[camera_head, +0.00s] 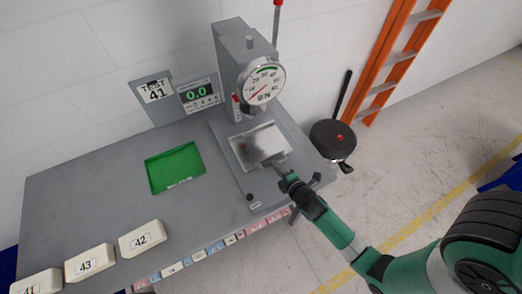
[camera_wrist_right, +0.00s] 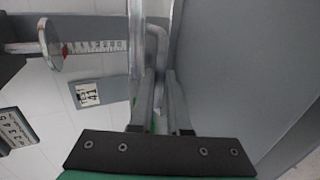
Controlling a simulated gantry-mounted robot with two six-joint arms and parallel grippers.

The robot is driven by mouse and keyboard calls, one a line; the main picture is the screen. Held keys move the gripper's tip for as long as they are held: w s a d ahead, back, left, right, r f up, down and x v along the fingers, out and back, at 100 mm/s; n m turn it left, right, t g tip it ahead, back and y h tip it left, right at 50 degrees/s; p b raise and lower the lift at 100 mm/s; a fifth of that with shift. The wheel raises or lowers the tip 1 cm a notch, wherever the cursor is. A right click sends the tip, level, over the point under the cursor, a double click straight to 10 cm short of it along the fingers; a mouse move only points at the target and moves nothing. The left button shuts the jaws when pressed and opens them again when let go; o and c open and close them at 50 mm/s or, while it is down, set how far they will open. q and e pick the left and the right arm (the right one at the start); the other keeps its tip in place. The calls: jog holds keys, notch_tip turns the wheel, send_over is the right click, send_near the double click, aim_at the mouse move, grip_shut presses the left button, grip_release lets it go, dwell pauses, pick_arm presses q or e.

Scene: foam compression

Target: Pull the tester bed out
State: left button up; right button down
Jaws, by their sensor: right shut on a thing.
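The tester (camera_head: 248,60) stands at the back of the grey bench, with a round dial (camera_head: 262,82) on its front. Its silver tester bed (camera_head: 255,140) lies flat on the base below the dial. My right gripper (camera_head: 281,168) is at the bed's front edge, its arm coming in from the lower right. In the right wrist view, the fingers (camera_wrist_right: 163,100) are shut on a bent metal handle (camera_wrist_right: 158,45). The exact contact is partly hidden between the fingers. My left gripper is not in view.
A green tray (camera_head: 174,166) lies left of the tester. Several white numbered blocks, such as block 42 (camera_head: 141,239), sit along the bench's front left. A display (camera_head: 198,94) reads 0.0 beside a "TEST 41" sign (camera_head: 155,91). A black pan-like object (camera_head: 333,139) and orange ladder (camera_head: 385,60) are at the right.

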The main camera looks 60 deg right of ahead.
jog(key=shift+s+a, duration=0.5)
jog(key=shift+s, duration=0.15)
jog(key=shift+s+a+b, duration=0.15)
jog(key=shift+s+a, duration=0.3)
jog(key=shift+s, duration=0.2)
jog(key=shift+s+a+b, duration=0.15)
jog(key=shift+s+a, duration=0.3)
jog(key=shift+s, duration=0.15)
jog(key=shift+s+a+f+b, duration=0.1)
jog(key=shift+s+a+b, duration=0.35)
jog(key=shift+s+a, duration=0.35)
jog(key=shift+s+a+b, duration=0.35)
jog(key=shift+s+b, duration=0.1)
jog(key=shift+s, duration=0.25)
jog(key=shift+s+a+b, duration=0.35)
jog(key=shift+s+b, duration=0.05)
jog(key=shift+s, duration=0.25)
jog(key=shift+s+a+f+b, duration=0.1)
jog(key=shift+s+a+b, duration=0.55)
jog(key=shift+s+b, duration=0.2)
jog(key=c, duration=1.2)
grip_release()
jog(key=o, duration=0.5)
